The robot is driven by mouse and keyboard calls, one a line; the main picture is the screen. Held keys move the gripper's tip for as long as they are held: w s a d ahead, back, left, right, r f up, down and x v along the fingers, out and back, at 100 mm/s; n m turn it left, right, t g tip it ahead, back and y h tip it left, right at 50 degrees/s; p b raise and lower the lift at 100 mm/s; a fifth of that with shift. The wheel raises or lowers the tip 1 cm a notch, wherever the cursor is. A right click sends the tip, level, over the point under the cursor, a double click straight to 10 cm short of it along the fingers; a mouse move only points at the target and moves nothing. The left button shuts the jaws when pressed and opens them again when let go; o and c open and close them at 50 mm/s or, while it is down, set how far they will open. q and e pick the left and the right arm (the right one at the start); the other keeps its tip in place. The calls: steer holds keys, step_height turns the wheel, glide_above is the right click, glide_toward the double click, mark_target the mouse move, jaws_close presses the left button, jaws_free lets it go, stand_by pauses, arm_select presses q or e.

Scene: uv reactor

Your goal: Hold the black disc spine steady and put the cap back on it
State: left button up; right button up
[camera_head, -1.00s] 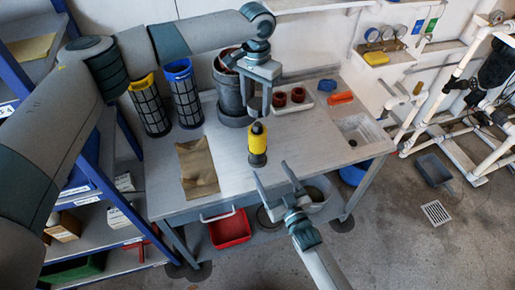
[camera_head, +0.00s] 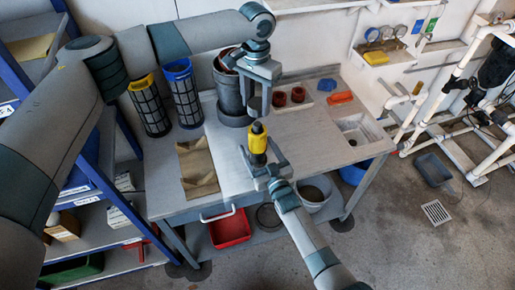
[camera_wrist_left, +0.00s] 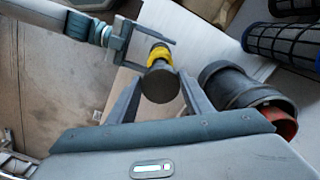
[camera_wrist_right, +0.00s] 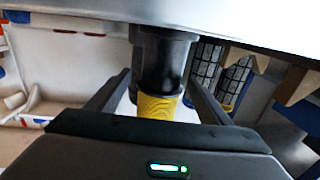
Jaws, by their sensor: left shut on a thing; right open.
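The spine stands upright on the table, with a black top, a yellow middle (camera_head: 257,144) and a dark base. My left gripper (camera_head: 257,113) points down just above it, shut on a dark round cap; the cap's face (camera_wrist_left: 160,85) shows between its fingers in the left wrist view. I cannot tell whether cap and spine touch. My right gripper (camera_head: 256,151) is open, a finger on either side of the spine. In the right wrist view the yellow part (camera_wrist_right: 157,107) and black body (camera_wrist_right: 162,62) show between its fingers, and the picture looks upside down.
A dark grey pot (camera_head: 230,92) stands close behind the left gripper. Two mesh baskets, yellow-rimmed (camera_head: 149,105) and blue-rimmed (camera_head: 184,95), stand at the back left. A brown sheet (camera_head: 197,165) lies left of the spine. A sink (camera_head: 358,130) is on the right.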

steer(key=shift+w, duration=0.15)
steer(key=c, duration=1.6)
arm_select(q)
glide_above(256, 125)
steer(key=shift+f, duration=2.5)
steer(key=shift+f, duration=0.9)
steer(key=shift+f, duration=0.55)
